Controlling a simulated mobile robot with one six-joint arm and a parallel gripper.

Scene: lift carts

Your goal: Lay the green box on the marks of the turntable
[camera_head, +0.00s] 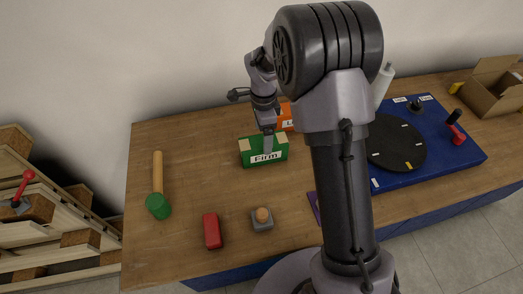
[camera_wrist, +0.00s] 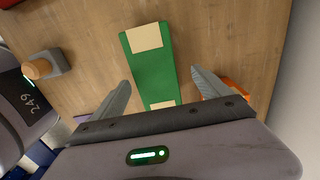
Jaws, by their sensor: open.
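The green box (camera_head: 248,160) lies on the wooden table, with pale patches at both ends and a label reading "Firm" on its front. In the wrist view the green box (camera_wrist: 152,73) lies between the two fingers, with gaps on both sides. My gripper (camera_head: 268,142) is above the box, and its fingers (camera_wrist: 163,88) are spread and empty. The turntable is a black disc (camera_head: 388,148) on a blue base (camera_head: 442,160). It has white marks and one yellow mark near its rim. My arm hides its left part.
An orange box (camera_head: 286,124) stands just behind the green box. A green-headed mallet (camera_head: 158,205), a red block (camera_head: 212,231) and a grey block with a round knob (camera_head: 262,219) are on the table. A cardboard box (camera_head: 490,92) is at the far right.

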